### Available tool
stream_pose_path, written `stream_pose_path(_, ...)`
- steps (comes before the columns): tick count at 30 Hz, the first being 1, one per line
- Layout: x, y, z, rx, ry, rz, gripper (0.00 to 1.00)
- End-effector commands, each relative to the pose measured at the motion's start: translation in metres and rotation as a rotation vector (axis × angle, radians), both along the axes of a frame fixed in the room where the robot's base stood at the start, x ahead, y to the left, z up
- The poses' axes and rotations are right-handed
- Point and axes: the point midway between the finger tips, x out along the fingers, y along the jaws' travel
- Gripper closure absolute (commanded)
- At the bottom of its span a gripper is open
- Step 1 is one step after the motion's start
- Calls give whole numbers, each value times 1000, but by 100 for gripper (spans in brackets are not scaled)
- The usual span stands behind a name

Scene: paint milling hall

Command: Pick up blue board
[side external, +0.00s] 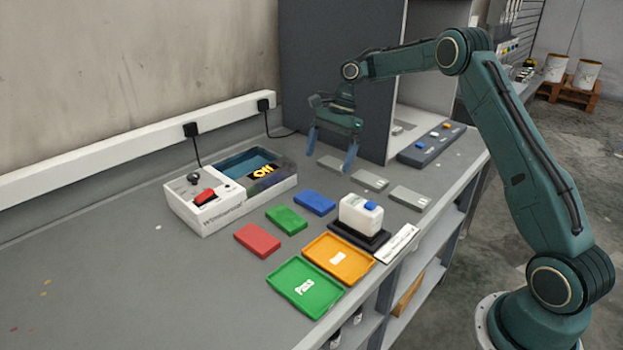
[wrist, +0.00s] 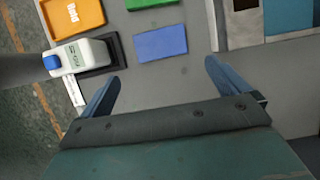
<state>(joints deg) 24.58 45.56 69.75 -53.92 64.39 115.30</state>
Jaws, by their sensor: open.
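The blue board (side external: 315,202) is a flat blue rectangle lying on the grey bench, behind the green board (side external: 286,219) and the red board (side external: 257,240). My gripper (side external: 333,160) is open and empty, raised above the bench and beyond the blue board. Its two blue fingers (wrist: 162,84) are spread wide in the wrist view. Nothing covers the blue board.
A white device (side external: 212,203) with a red switch stands left. An orange tray (side external: 339,279) and a green tray (side external: 284,283) lie in front. Grey plates (side external: 408,198) lie at right.

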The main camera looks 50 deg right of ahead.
Motion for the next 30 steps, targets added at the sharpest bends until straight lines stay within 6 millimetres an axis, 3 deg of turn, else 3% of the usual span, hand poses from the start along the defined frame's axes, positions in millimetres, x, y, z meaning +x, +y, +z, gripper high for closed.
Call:
stream_pose_path(12, 0, 19, -45, 2, 3, 1, 0)
stream_pose_path(25, 0, 23, -56, 1, 2, 1, 0)
stream_pose_path(30, 0, 30, -70, 1, 3, 1, 0)
